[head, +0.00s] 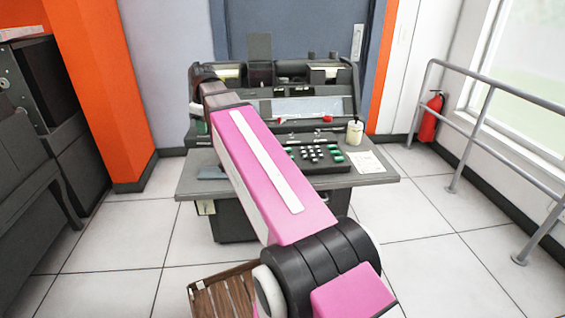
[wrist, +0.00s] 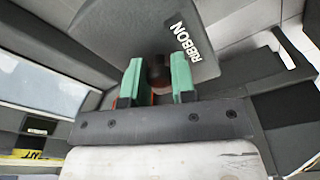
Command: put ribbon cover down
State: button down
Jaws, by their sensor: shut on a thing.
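The ribbon cover (wrist: 135,32) is a dark grey plate marked RIBBON, at the top of the wrist view. My gripper (wrist: 157,78) has two green fingers on either side of a dark, rounded knob (wrist: 158,72) at the cover's edge, and it is shut on that knob. In the head view the card punch machine (head: 275,115) stands ahead. My pink arm reaches to its upper left and hides the gripper there. A dark upright panel (head: 260,47) rises from the machine's top; I cannot tell if it is the same cover.
A keyboard (head: 318,156), a cup (head: 354,134) and a paper sheet (head: 367,162) are on the machine's desk (head: 345,181). A wooden seat (head: 225,300) is near me. A metal railing (head: 500,90) and a fire extinguisher (head: 430,117) are at right. The floor beside the desk is clear.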

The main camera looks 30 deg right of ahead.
jog(key=shift+a+r+n, duration=0.25)
jog(key=shift+a+n, duration=0.05)
jog(key=shift+w, duration=0.3)
jog(key=shift+w+d+f, duration=0.8)
jog(key=shift+w+f, duration=0.8)
jog(key=shift+f, duration=0.2)
jog(key=shift+w+d+f, duration=0.8)
jog(key=shift+w+f, duration=0.85)
jog(key=shift+f, duration=0.2)
jog(key=shift+w+d+f, duration=0.8)
jog(key=shift+w+f, duration=0.8)
jog(key=shift+f, duration=0.2)
jog(key=shift+f, duration=0.1)
jog(key=c, duration=0.9)
grip_release()
jog(key=shift+c, duration=0.2)
notch_tip(320, 180, up, 12)
jog(key=s+d, duration=0.1)
